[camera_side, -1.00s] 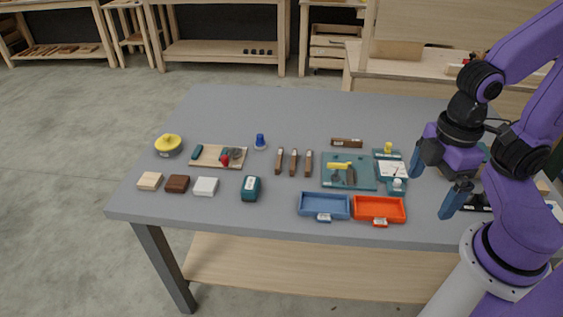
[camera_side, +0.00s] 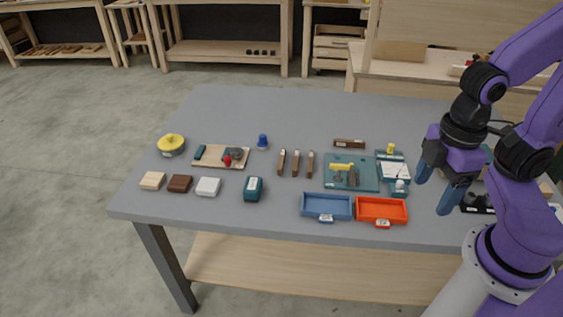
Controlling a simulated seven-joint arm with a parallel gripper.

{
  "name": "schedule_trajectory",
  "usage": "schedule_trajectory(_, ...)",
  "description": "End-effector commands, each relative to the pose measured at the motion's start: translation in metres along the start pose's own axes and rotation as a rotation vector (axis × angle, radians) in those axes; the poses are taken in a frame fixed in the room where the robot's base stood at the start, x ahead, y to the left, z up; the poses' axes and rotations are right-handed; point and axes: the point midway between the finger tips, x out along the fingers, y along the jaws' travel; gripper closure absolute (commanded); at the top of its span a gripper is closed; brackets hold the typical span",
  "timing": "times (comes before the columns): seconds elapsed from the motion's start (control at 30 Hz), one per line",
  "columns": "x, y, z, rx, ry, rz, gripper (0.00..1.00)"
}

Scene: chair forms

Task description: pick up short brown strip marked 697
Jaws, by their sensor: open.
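Three short brown strips lie side by side near the middle of the table: a left one (camera_side: 282,162), a middle one (camera_side: 295,163) and a right one (camera_side: 310,164). Another brown strip (camera_side: 349,144) lies crosswise behind the green mat. Pale labels show on the strips, but the numbers are too small to read, so I cannot tell which is 697. My gripper (camera_side: 433,194) is open and empty, over the table's right part, well to the right of all the strips.
A blue tray (camera_side: 326,217) and an orange tray (camera_side: 381,221) stand at the front edge. A green mat (camera_side: 338,185) with tools lies between strips and gripper. Left are a wooden board (camera_side: 214,163), several blocks and a yellow-topped round item (camera_side: 171,144). The table's back is clear.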

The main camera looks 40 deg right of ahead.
Motion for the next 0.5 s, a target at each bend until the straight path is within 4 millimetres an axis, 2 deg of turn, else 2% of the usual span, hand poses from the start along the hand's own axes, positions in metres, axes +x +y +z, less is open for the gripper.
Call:
schedule_trajectory(0.03,0.0,0.0,0.0,0.0,0.0,0.0,0.46)
schedule_trajectory(0.07,0.0,0.0,0.0,0.0,0.0,0.0,0.55)
schedule_trajectory(0.37,0.0,0.001,-0.001,-0.002,-0.003,0.003,0.55)
schedule_trajectory(0.5,0.004,0.013,-0.011,-0.037,-0.046,0.045,0.55)
